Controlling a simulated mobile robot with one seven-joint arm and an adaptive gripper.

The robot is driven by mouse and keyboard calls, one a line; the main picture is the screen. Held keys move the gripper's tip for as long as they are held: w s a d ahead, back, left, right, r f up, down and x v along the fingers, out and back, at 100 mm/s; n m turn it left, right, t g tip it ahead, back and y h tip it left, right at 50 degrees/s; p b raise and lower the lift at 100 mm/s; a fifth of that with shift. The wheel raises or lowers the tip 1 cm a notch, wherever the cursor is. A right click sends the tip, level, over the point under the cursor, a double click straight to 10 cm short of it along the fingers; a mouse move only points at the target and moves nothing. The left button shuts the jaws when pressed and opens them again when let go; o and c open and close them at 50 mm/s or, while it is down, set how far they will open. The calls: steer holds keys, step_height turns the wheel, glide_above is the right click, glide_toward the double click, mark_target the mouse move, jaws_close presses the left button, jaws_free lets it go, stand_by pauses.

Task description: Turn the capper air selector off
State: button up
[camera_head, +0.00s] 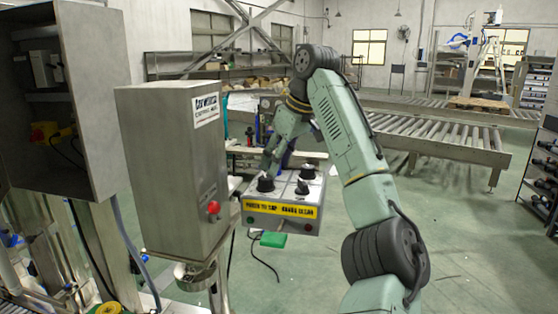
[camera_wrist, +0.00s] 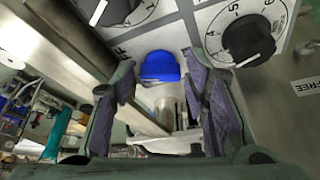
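A control box (camera_head: 285,222) with a yellow label strip carries several dark knobs on its pale top. A left knob (camera_head: 265,184) and a right knob (camera_head: 302,187) show there; I cannot tell which one is the capper air selector. In the wrist view, a black dial knob (camera_wrist: 250,42) with a numbered scale is at upper right, and another dial knob (camera_wrist: 112,8) is cut off at upper left. My gripper (camera_wrist: 160,72) is open, with nothing visibly gripped. In the head view my gripper (camera_head: 269,165) is over the back left of the box.
A blue rounded object (camera_wrist: 160,67) shows between the fingers in the wrist view; its distance is unclear. A grey cabinet (camera_head: 175,165) with a red button (camera_head: 213,208) stands close left of the box. A roller conveyor (camera_head: 440,135) is behind. Open floor (camera_head: 470,240) lies to the right.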

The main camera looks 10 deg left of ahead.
steer(key=c, duration=0.9)
steer(key=shift+o, duration=0.2)
steer(key=shift+m+t, duration=0.3)
steer(key=shift+m, duration=0.4)
steer(key=o, duration=0.9)
steer(key=v, duration=1.2)
steer(key=shift+a+r, duration=0.2)
steer(key=shift+s+f, duration=0.1)
